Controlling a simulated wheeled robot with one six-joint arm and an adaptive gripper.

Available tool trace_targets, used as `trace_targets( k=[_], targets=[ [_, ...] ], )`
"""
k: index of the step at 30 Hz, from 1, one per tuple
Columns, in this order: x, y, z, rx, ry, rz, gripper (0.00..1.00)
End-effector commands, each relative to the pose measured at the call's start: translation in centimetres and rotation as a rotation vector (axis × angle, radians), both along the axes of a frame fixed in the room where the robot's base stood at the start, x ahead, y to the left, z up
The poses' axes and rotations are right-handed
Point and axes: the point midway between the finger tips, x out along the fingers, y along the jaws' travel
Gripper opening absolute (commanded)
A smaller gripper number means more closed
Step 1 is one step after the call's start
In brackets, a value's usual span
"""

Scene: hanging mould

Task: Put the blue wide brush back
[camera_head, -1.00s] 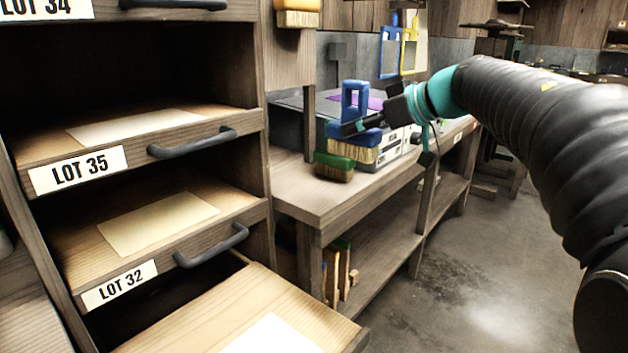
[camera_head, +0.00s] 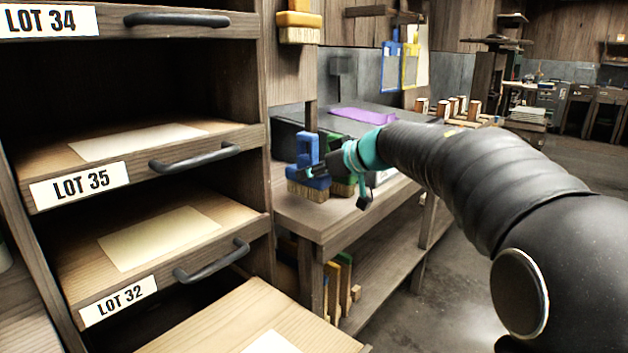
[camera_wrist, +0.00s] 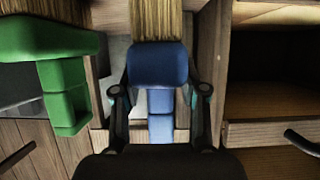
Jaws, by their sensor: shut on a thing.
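The blue wide brush (camera_head: 308,160) has a blue block, a blue handle frame and pale bristles pointing down. My gripper (camera_head: 318,173) is shut on it and holds it over the near end of the workbench (camera_head: 297,216). I cannot tell whether the bristles touch the bench top. In the wrist view the blue brush (camera_wrist: 158,66) sits between the two fingers of my gripper (camera_wrist: 158,98), its bristles toward the top of the picture. A green brush (camera_wrist: 62,72) is beside it at the left; in the head view the green brush (camera_head: 342,186) is partly hidden behind my gripper.
A drawer cabinet with a LOT 35 drawer (camera_head: 190,160) and a LOT 32 drawer (camera_head: 90,254) stands at the left, close to the brush. A lower drawer (camera_head: 215,325) is pulled out. A yellow brush (camera_head: 298,27) hangs above the bench. A purple sheet (camera_head: 362,117) lies farther back.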

Motion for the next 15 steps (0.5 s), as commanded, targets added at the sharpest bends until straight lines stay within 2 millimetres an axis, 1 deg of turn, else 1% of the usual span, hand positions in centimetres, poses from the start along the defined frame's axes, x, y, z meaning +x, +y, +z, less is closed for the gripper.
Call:
trace_targets(
  k=[1,5,15],
  targets=[
    [0.0,0.0,-0.8,0.001,0.002,0.000,0.00],
    [0.0,0.0,-1.9,0.001,0.001,0.000,0.00],
    [0.0,0.0,-2.2,0.000,-0.001,0.000,0.00]
  ],
)
